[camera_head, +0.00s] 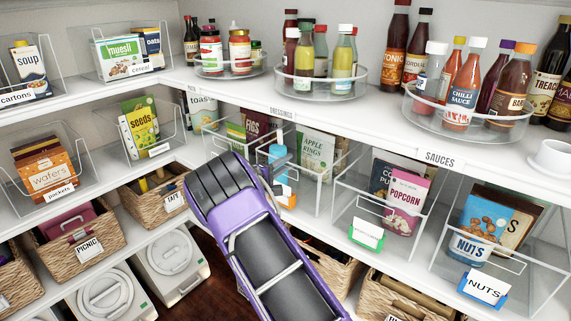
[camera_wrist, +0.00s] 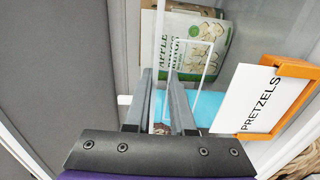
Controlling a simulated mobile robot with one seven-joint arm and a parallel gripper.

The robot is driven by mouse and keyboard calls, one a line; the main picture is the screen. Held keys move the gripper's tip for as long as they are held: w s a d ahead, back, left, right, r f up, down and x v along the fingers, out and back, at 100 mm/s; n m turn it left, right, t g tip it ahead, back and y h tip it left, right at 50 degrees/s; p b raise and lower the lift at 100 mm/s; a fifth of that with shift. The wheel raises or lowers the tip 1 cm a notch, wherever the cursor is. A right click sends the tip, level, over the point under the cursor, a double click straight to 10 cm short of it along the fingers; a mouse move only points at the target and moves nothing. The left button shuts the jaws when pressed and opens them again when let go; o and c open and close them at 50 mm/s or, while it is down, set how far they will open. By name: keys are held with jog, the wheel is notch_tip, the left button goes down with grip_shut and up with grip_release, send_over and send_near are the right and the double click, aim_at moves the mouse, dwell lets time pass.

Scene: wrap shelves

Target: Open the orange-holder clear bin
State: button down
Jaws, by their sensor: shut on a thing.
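The clear bin (camera_head: 318,200) with the orange label holder (camera_head: 287,198) is on the middle shelf, partly hidden behind my arm in the head view. In the wrist view its orange holder (camera_wrist: 303,68) carries a white card (camera_wrist: 262,100) reading PRETZELS, and the bin's pale handle outline (camera_wrist: 213,56) shows beside my fingers. My gripper (camera_wrist: 163,74) is shut on the bin's front, at the handle. In the head view my gripper (camera_head: 279,160) is at the bin's front, above the orange holder. The exact contact is hard to see. An Apple Rings packet (camera_wrist: 190,45) shows behind the fingers.
To the right are clear bins with a green holder (camera_head: 366,234) and a blue holder (camera_head: 484,288). Wicker baskets (camera_head: 158,198) are below. The upper shelf holds bottles on round clear trays (camera_head: 322,88). My purple arm covers the lower middle.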

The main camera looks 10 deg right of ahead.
jog(key=shift+a, duration=0.1)
jog(key=shift+s+a, duration=0.2)
jog(key=shift+a, duration=0.05)
jog(key=b+v, duration=0.3)
jog(key=v, duration=1)
jog(key=c, duration=0.8)
grip_release()
jog(key=shift+o, duration=0.2)
jog(key=v, duration=1.7)
jog(key=shift+s+b, duration=0.2)
jog(key=shift+b, duration=0.15)
